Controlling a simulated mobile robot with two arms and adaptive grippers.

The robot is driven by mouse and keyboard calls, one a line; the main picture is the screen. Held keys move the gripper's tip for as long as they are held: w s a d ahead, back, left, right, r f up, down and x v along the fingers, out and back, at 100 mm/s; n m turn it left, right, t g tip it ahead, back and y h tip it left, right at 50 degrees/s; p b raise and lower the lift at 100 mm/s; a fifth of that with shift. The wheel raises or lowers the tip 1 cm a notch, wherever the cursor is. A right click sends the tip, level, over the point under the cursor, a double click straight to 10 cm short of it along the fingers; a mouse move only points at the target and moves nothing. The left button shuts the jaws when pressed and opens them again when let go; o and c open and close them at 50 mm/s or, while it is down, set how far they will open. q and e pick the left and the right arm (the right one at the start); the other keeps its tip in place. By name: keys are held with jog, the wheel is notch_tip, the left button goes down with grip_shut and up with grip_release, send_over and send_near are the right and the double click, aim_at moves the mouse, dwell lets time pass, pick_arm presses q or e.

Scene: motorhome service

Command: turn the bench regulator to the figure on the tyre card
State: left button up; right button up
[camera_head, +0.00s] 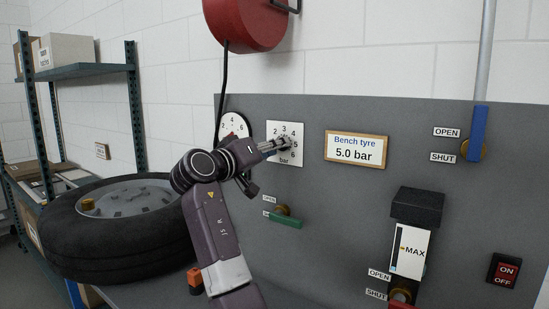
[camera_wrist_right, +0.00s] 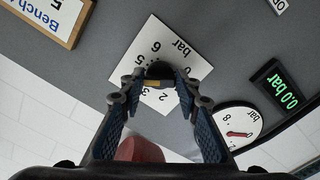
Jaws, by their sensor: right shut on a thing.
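The bench regulator is a dark knob (camera_wrist_right: 159,69) on a white scale plate (camera_head: 299,163) marked in bar, mounted on the grey wall panel. My right gripper (camera_head: 276,146) is shut on the knob; in the wrist view its two fingers (camera_wrist_right: 159,80) sit on either side of it. A small yellow mark shows between the fingers, but the figure it points to cannot be read. The tyre card (camera_head: 357,149), framed in wood, reads "Bench tyre 5.0 bar" to the right of the regulator. My left gripper is not in view.
A round gauge (camera_head: 235,127) with a red needle is left of the regulator. A display (camera_wrist_right: 280,87) reads 0.0 bar. A green-handled valve (camera_head: 286,220) is below, a blue-handled one (camera_head: 477,134) at right. A tyre (camera_head: 120,245) lies left; a red reel (camera_head: 245,22) hangs above.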

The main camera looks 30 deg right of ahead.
jog(key=shift+w+f+m+b, duration=0.15)
jog(key=shift+m+b, duration=0.6)
jog(key=shift+m, duration=0.9)
jog(key=shift+s+f+m+b, duration=0.15)
jog(key=shift+m+b, duration=0.55)
jog(key=shift+m, duration=0.95)
jog(key=shift+w, duration=0.15)
jog(key=o, duration=1.2)
jog(key=shift+r, duration=0.1)
jog(key=shift+c, duration=0.2)
jog(key=shift+a, duration=0.1)
